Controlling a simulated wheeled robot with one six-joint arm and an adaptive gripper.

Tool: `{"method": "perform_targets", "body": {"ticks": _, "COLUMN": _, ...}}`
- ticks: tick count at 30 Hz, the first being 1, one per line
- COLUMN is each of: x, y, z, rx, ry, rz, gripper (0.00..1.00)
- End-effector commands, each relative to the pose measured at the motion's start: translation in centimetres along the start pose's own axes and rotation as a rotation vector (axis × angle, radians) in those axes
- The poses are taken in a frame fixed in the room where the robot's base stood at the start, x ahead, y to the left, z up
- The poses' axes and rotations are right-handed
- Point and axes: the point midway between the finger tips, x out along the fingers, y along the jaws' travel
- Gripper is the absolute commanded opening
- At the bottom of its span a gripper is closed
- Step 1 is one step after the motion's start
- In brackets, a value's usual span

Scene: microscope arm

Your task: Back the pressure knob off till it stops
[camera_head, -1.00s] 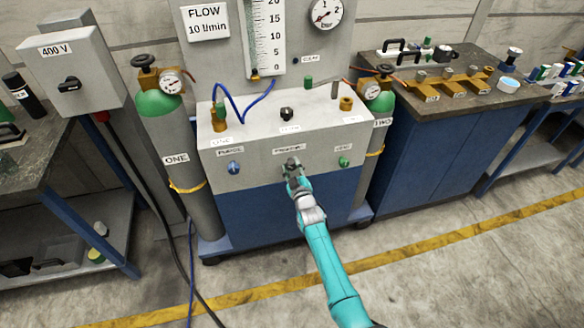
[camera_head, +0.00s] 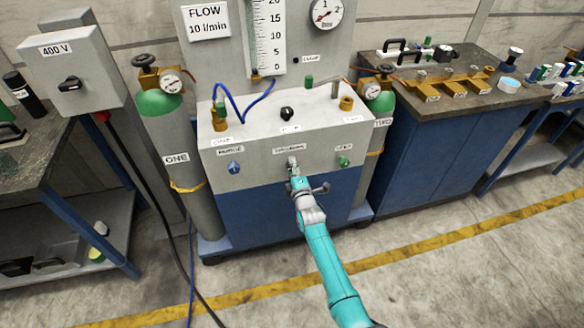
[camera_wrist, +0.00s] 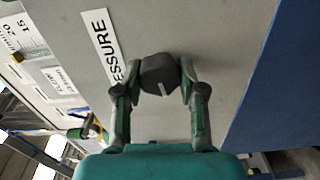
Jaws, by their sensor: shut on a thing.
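The pressure knob (camera_wrist: 160,75) is dark, with a pale pointer line that points down and slightly right in the wrist view. It sits on the grey panel beside a white label (camera_wrist: 101,45) reading PRESSURE, partly covered by my finger. My gripper (camera_wrist: 161,82) has one finger on each side of the knob and is shut on it. In the head view my gripper (camera_head: 293,163) is at the middle of the panel front, under the pressure label, and mostly hides the knob. A round gauge (camera_head: 326,13) with a red needle is at the top.
A blue knob (camera_head: 234,167) is left of my gripper and a green knob (camera_head: 343,161) is right of it. A black knob (camera_head: 287,112) is on the panel top. Gas cylinders stand on both sides, the left one (camera_head: 174,150) labelled ONE. The floor in front is clear.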

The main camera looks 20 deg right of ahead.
Motion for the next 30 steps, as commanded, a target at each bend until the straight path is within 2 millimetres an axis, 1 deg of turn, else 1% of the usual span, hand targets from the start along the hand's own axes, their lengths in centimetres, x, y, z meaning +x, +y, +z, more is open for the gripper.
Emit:
{"method": "perform_targets", "body": {"ticks": 6, "x": 0.02, "y": -0.07, "z": -0.02, "rx": -0.202, "ry": 0.000, "rz": -0.001, "gripper": 0.05}}
{"method": "perform_targets", "body": {"ticks": 15, "x": 0.01, "y": -0.12, "z": -0.01, "rx": -0.437, "ry": 0.001, "rz": -0.001, "gripper": 0.05}}
{"method": "perform_targets", "body": {"ticks": 21, "x": 0.01, "y": -0.15, "z": 0.00, "rx": -0.541, "ry": 0.001, "rz": -0.001, "gripper": 0.05}}
{"method": "perform_targets", "body": {"ticks": 30, "x": 0.01, "y": -0.16, "z": 0.00, "rx": -0.610, "ry": 0.001, "rz": -0.001, "gripper": 0.05}}
